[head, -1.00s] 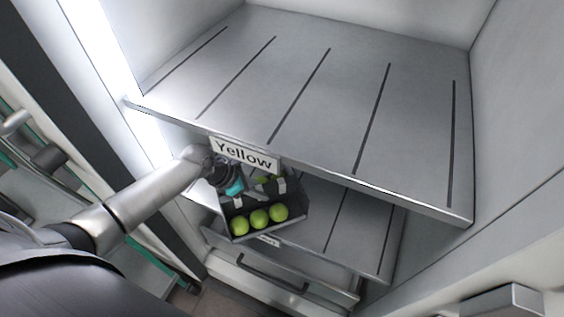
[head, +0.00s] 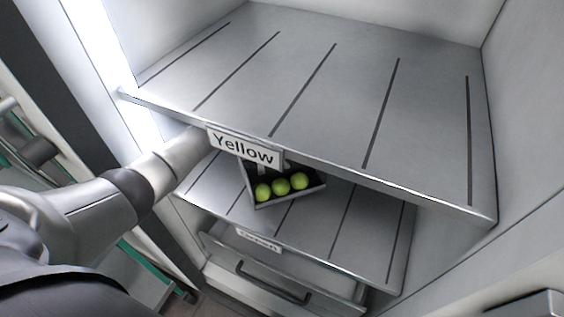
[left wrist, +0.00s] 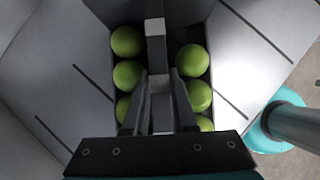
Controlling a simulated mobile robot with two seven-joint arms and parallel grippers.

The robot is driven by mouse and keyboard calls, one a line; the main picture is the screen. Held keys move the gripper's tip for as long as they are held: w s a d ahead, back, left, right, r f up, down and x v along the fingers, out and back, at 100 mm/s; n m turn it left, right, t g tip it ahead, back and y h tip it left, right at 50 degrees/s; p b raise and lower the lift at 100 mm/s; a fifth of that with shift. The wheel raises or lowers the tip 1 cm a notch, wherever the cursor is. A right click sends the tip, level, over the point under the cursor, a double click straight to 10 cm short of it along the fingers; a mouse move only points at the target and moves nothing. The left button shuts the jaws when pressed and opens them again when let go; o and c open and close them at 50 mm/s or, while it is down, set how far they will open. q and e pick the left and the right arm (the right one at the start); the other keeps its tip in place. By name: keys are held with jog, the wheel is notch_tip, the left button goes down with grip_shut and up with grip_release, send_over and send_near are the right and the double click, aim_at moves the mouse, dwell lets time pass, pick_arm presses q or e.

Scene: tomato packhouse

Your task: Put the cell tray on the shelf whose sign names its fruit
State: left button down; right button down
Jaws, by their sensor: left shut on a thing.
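The cell tray (head: 292,197) is dark and holds round green fruit. In the head view it is under the upper shelf (head: 310,85), above the lower shelf (head: 335,225); whether it touches the lower shelf I cannot tell. The upper shelf's sign (head: 244,147) reads "Yellow". The lower shelf's sign (head: 259,240) is too small to read. My left gripper (left wrist: 160,92) is shut on the tray's central grip (left wrist: 155,50), with green fruit on both sides. In the head view the upper shelf and its sign hide this gripper. My right gripper is out of view.
The upper shelf is empty, with dark slots across it. The lower shelf shows free room right of the tray. A drawer with a bar handle (head: 270,284) lies below. Side walls (head: 535,110) close in the shelves.

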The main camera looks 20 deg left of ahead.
pick_arm(q)
jog(key=shift+w+f, duration=0.15)
jog(key=shift+w, duration=0.4)
jog(key=shift+s+f+b, duration=0.1)
jog(key=shift+f+b, duration=0.3)
jog(key=shift+f, duration=0.15)
jog(key=shift+f, duration=0.1)
jog(key=c, duration=0.7)
grip_release()
jog(key=shift+s+f, duration=0.1)
jog(key=shift+s+a+r+p, duration=0.2)
jog(key=shift+r+p, duration=0.25)
jog(key=shift+r, duration=0.2)
jog(key=s+a+p, duration=0.1)
jog(key=s+a, duration=0.3)
jog(key=s+a+p, duration=0.1)
jog(key=s+a, duration=0.3)
jog(key=a, duration=0.1)
jog(key=shift+s, duration=0.1)
